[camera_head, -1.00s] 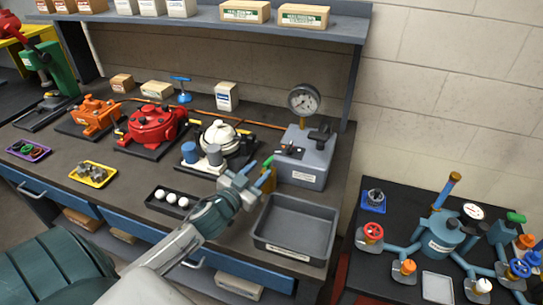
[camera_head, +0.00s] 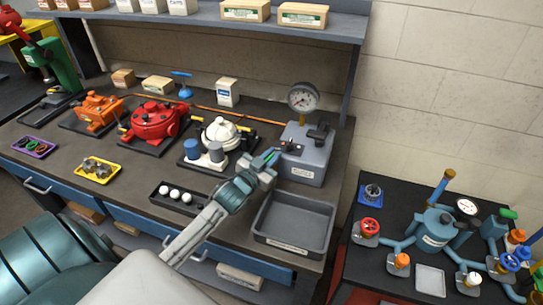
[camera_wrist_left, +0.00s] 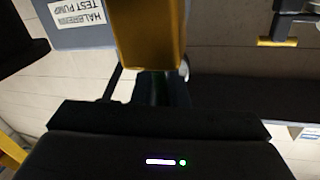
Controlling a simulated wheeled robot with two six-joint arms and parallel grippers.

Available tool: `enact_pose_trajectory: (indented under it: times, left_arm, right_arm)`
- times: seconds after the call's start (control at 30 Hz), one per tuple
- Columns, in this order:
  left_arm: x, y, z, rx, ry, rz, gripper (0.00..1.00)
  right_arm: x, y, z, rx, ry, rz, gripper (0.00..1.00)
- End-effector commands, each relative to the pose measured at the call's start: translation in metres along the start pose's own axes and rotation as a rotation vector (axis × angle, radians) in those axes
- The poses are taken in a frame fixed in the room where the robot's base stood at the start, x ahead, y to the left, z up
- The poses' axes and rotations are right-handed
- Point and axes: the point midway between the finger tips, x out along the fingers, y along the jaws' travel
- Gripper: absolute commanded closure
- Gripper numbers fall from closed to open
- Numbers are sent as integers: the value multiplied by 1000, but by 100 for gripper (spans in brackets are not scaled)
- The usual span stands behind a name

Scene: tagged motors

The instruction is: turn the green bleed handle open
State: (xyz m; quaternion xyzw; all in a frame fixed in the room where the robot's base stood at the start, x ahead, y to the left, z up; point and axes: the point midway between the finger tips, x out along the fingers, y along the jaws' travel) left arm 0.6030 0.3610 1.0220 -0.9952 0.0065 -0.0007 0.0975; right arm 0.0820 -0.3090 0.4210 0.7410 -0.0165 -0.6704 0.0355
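The green bleed handle (camera_head: 271,155) shows as a small green piece at the left side of the grey test pump (camera_head: 303,160), which carries a round gauge. My left gripper (camera_head: 265,163) is at the handle, its fingertips overlapping it and hiding most of it. In the left wrist view a dark green piece (camera_wrist_left: 155,88) shows dimly between the dark fingers, and a yellow block (camera_wrist_left: 148,35) stands close beyond them. The pump's label shows upside down there. Whether the fingers are closed on the handle is too dark to tell. My right gripper is not in view.
A grey empty tray (camera_head: 294,225) lies just below the pump. A white-domed motor (camera_head: 221,132) with blue and grey cylinders stands left of my gripper. A black tray with white balls (camera_head: 174,195) lies near the bench's front edge. A shelf (camera_head: 225,24) runs above.

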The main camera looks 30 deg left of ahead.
Motion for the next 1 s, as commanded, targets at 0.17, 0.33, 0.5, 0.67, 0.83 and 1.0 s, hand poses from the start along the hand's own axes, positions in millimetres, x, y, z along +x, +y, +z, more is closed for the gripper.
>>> enact_pose_trajectory:
  times: [0.17,0.33,0.5,0.67,0.83,1.0]
  left_arm:
    - [0,0,0,1,-1,-1,100]
    - [0,1,1,3,-10,-28,100]
    - [0,0,3,2,-26,-97,100]
    - [1,0,8,1,-36,-192,100]
    - [0,-3,4,1,-50,-248,100]
    - [-1,-4,2,1,-53,-261,100]
  right_arm:
    - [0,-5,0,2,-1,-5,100]
    - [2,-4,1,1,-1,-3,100]
    - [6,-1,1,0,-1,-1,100]
    - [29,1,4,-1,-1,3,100]
    - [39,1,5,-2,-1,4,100]
    - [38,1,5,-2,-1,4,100]
